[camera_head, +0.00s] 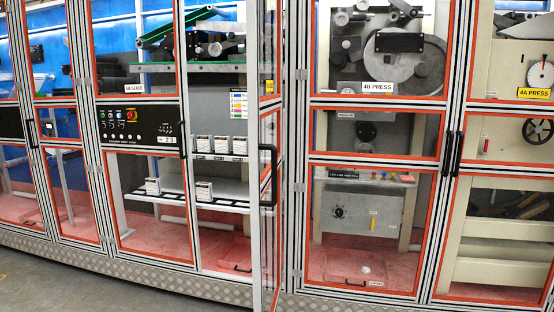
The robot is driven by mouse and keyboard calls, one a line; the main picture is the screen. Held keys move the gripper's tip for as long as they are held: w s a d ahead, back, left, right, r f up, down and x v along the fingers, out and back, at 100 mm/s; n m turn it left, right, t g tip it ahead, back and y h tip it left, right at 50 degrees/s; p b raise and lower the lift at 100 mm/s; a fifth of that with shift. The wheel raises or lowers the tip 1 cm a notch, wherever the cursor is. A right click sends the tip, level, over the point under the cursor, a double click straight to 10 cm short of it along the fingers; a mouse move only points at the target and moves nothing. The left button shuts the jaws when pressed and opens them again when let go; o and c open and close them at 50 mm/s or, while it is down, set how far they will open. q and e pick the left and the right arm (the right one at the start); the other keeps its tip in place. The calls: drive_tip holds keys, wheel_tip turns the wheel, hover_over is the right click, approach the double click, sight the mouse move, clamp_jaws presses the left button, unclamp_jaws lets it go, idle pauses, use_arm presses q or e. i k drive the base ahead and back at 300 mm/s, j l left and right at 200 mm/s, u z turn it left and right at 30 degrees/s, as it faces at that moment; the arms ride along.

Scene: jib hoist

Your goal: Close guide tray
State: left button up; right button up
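No gripper of mine shows in the head view. A panel with a small label ending in "GUIDE" (134,91) is left of centre. Beside it, a tall red-edged door (267,210) with a black handle stands swung outward, seen nearly edge-on. A reddish floor panel (225,248) with a small dark handle lies at the bottom of this bay. I cannot tell which part is the guide tray, or whether it is pulled out.
A black control panel (140,130) is on the left. A metal tread-plate ledge (120,258) runs along the base. Grey floor (50,290) is clear at bottom left.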

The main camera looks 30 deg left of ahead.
sight(237, 255)
drive_tip(key=u, duration=1.3)
drive_tip(key=i+z, duration=0.15)
drive_tip(key=z, duration=0.55)
drive_tip(key=i+j+z, duration=0.4)
drive_tip(key=j, duration=0.2)
drive_tip(key=i+j+z, duration=0.4)
drive_tip(key=j, duration=0.25)
drive_tip(key=i+j, duration=0.15)
drive_tip(key=j, duration=0.25)
drive_tip(key=i+j, duration=0.15)
drive_tip(key=j, duration=0.25)
drive_tip(key=i+j, duration=0.1)
drive_tip(key=j, duration=0.3)
drive_tip(key=i+j+z, duration=0.1)
drive_tip(key=j, duration=0.3)
drive_tip(key=i+j, duration=0.2)
drive_tip(key=j, duration=0.2)
